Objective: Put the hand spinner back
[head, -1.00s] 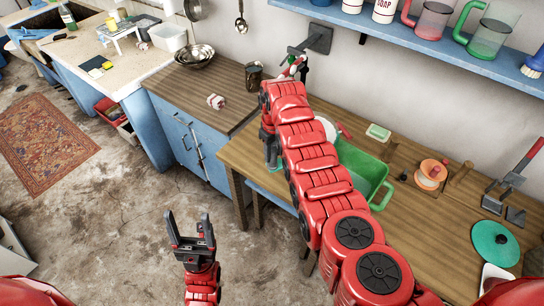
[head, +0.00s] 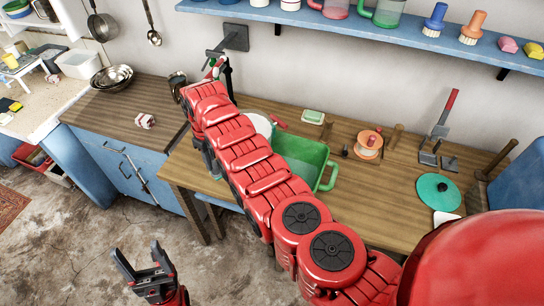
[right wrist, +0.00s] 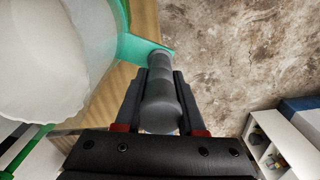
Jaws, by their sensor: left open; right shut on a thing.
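My right gripper (right wrist: 160,90) is shut on a grey handle (right wrist: 160,110) in the right wrist view. The handle joins a teal piece (right wrist: 144,46), beside a large white rounded body (right wrist: 45,60). I take this to be the hand spinner; most of it is outside that view. In the head view my red right arm covers much of it, and a white rounded rim (head: 262,124) shows behind the arm. My left gripper (head: 138,252) is open and empty over the floor at lower left.
A green tub (head: 305,155) stands on the wooden table (head: 385,210), right of my arm. An orange spool (head: 369,142) and a teal disc (head: 440,190) lie further right. A striped bundle (head: 145,120) lies on the left counter. A blue shelf (head: 400,28) hangs above.

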